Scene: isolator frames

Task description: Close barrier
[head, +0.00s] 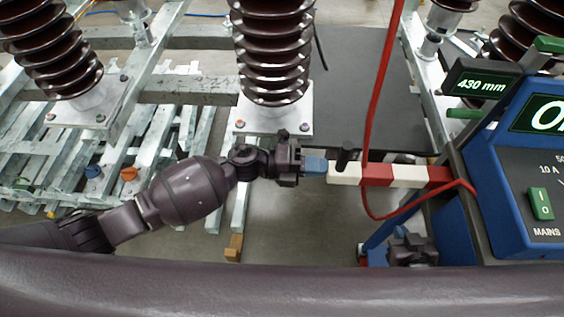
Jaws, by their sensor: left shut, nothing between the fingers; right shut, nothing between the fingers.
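The barrier (407,176) is a red-and-white striped bar, lying roughly level from the blue console on the right towards the picture's middle. A black peg (345,154) stands up near its free left end. My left gripper (317,166) is shut and empty, its blue fingertips right at the bar's white left end; I cannot tell whether they touch it. My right gripper (399,233) is low on the right, below the bar and beside the console, shut and partly hidden.
The blue console (520,190) with displays, one reading 430 mm, stands at the right. A red cable (378,90) hangs down across the bar and loops to the console. Brown ribbed insulators (272,50) on steel frames fill the back and left.

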